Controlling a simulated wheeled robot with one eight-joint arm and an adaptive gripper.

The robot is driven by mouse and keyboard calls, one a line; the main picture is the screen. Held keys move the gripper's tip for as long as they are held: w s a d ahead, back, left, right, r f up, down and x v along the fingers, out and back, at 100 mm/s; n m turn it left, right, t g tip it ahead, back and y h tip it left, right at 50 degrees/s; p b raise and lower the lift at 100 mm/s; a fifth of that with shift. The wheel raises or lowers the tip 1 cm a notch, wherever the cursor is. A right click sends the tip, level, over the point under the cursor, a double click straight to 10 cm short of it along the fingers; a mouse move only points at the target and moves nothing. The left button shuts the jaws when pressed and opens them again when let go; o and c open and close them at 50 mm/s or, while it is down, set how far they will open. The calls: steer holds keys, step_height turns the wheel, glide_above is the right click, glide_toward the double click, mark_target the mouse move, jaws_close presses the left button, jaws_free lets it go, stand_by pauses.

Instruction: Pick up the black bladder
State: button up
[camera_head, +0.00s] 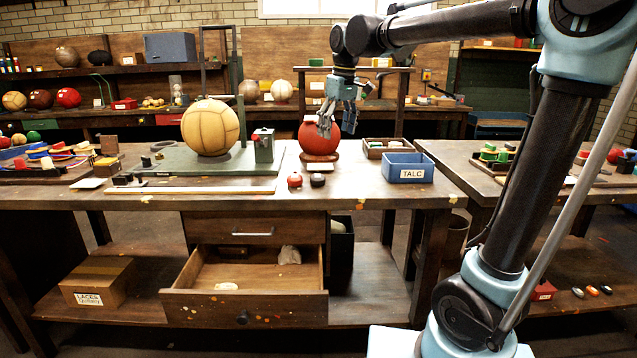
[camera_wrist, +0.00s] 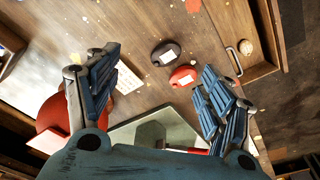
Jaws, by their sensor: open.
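The black bladder (camera_head: 317,181) is a small dark rounded piece with a pale label, lying on the bench top near its front edge. It also shows in the wrist view (camera_wrist: 165,53), upper middle, in line with the space between my fingers. A similar red bladder (camera_head: 295,180) lies just left of it in the head view; it also shows in the wrist view (camera_wrist: 183,76). My gripper (camera_head: 338,112) is open and empty, above and behind the black bladder, in front of the red ball (camera_head: 309,143). In the wrist view its fingers (camera_wrist: 160,64) are spread wide.
The red ball sits on a stand close behind the bladder. A blue TALC box (camera_head: 405,167) and a wooden tray (camera_head: 386,148) stand to the right. A green board (camera_head: 170,161) with a tan ball (camera_head: 210,127) is left. An open drawer (camera_head: 245,307) juts out below.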

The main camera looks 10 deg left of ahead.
steer(key=a, duration=0.3)
glide_above(318, 175)
steer(key=shift+n, duration=0.4)
steer(key=f, duration=1.1)
steer(key=shift+s+d, duration=0.35)
steer(key=shift+s, duration=0.05)
steer(key=shift+w+a+f, duration=0.15)
steer(key=shift+w+f, duration=0.05)
steer(key=shift+f, duration=1.1)
steer(key=shift+w+a+f, duration=0.15)
steer(key=shift+f, duration=1.1)
steer(key=shift+c, duration=0.3)
steer(key=c, duration=1)
